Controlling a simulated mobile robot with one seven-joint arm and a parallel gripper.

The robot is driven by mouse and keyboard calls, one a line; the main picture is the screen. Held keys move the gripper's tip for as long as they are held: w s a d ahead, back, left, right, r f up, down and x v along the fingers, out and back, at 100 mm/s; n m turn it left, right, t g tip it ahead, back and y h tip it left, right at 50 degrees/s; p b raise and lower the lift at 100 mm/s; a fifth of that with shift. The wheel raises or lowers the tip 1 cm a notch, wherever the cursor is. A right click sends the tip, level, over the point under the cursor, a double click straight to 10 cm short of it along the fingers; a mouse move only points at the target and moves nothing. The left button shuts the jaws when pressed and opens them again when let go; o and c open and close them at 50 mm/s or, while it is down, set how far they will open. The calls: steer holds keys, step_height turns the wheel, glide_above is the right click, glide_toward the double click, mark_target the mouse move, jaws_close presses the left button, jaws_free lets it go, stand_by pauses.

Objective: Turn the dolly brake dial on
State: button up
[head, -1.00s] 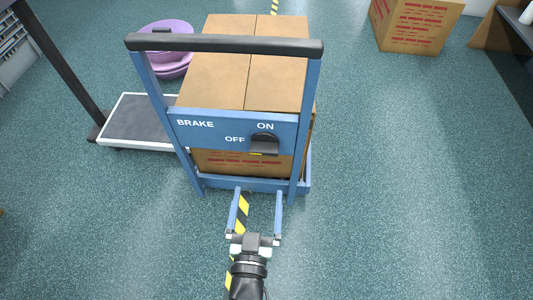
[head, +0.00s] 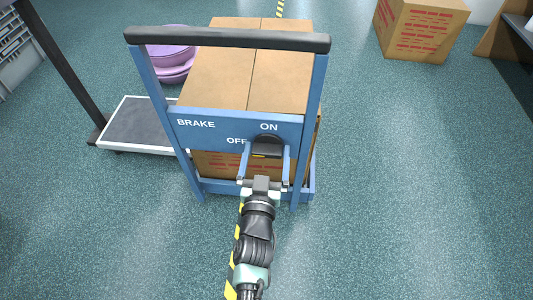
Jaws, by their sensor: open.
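The blue dolly (head: 222,133) has a front panel lettered BRAKE, with OFF left of the black brake dial (head: 266,142) and ON above it. A small yellow mark shows at the dial's lower edge; which label the dial is set to I cannot tell for sure. My gripper (head: 266,149) is open, its two blue fingers reaching up to the panel, one on each side of the dial. The left finger partly covers the OFF lettering. I cannot tell whether either finger touches the dial.
Cardboard boxes (head: 279,75) are stacked on the dolly behind the panel, under its black handlebar (head: 230,40). A low platform with a grey top (head: 140,125) stands at left, near purple round tubs (head: 172,65). Another carton (head: 424,28) sits at back right. Floor at right is clear.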

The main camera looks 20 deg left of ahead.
steer(key=c, duration=1.1)
steer(key=shift+o, duration=0.2)
steer(key=shift+m, duration=0.4)
steer(key=m, duration=0.3)
steer(key=shift+d+f+b, duration=0.1)
steer(key=shift+b, duration=0.3)
steer(key=m+b, duration=0.1)
steer(key=m, duration=0.3)
steer(key=shift+d+m, duration=0.15)
steer(key=shift+m, duration=0.15)
steer(key=m, duration=0.3)
steer(key=shift+f+m, duration=0.15)
steer(key=shift+m, duration=0.15)
steer(key=shift+m+b, duration=0.5)
steer(key=shift+m, duration=1.5)
